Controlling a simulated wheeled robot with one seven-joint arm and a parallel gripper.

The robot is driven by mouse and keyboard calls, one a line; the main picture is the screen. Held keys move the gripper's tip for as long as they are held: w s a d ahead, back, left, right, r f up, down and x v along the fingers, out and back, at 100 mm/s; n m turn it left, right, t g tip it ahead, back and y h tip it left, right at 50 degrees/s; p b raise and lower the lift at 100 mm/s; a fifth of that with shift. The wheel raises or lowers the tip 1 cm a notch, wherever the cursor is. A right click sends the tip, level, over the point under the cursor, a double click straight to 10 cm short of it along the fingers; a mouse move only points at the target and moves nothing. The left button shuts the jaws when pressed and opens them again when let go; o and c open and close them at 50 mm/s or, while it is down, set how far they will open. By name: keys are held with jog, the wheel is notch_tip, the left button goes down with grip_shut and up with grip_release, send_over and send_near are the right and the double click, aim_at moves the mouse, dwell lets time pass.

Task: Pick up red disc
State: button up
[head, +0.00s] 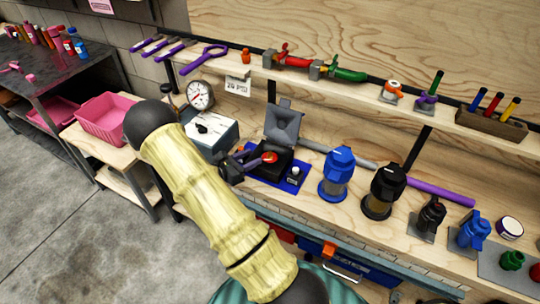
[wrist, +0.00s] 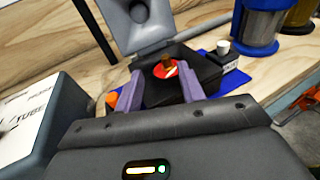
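The red disc (wrist: 161,72) lies on the black open case, with a small brown and white detail on its face in the wrist view. It also shows in the head view (head: 269,157). The black case (wrist: 196,70) has a raised grey lid (wrist: 147,22) and stands on a blue mat (head: 291,188). My gripper (wrist: 160,80) has purple fingers spread apart with nothing held. In the wrist view the disc appears between and just beyond the fingertips. In the head view the gripper reaches in from the left of the case. Contact with the disc cannot be told.
A small white-capped jar (head: 295,173) stands right of the case. Blue (head: 338,172) and black (head: 383,190) filter housings stand to the right. A shelf (head: 353,88) with tools runs above the bench.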

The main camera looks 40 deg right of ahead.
aim_at(265, 160)
jog(key=shift+d, duration=0.5)
jog(key=d, duration=0.1)
jog(key=d+f+p, duration=0.1)
jog(key=d, duration=0.3)
jog(key=shift+s+f, duration=0.3)
jog(key=shift+s, duration=0.1)
grip_shut()
